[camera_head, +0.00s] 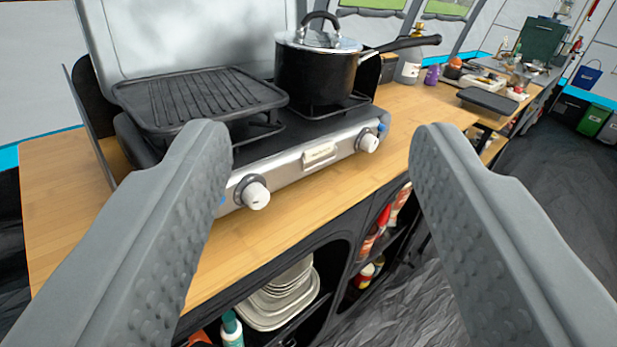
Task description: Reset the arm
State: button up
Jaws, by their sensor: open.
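My gripper (322,150) is in the foreground, its two grey fingers spread wide apart with nothing between them. Beyond it, a two-burner camping stove (317,154) stands on a wooden counter (290,215). A black ribbed griddle pan (200,97) sits on the left burner and a black lidded pot (315,75) on the right one. The left finger overlaps the stove's left front in the picture. I cannot tell how far the fingertips are from the stove.
The stove front has white knobs (254,193). Below the counter are open shelves with stacked plates (278,297) and bottles. Farther right, another dark pan (487,101) and small items stand on the counter. The dark floor (530,190) at right is mostly clear.

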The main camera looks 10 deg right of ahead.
jog(key=shift+s, duration=0.1)
jog(key=s+a+g+y, duration=0.1)
jog(key=s+a, duration=0.2)
jog(key=s, duration=0.3)
jog(key=shift+s+m, duration=0.15)
jog(key=shift+m, duration=0.15)
jog(key=shift+r, duration=0.1)
dwell(1.2)
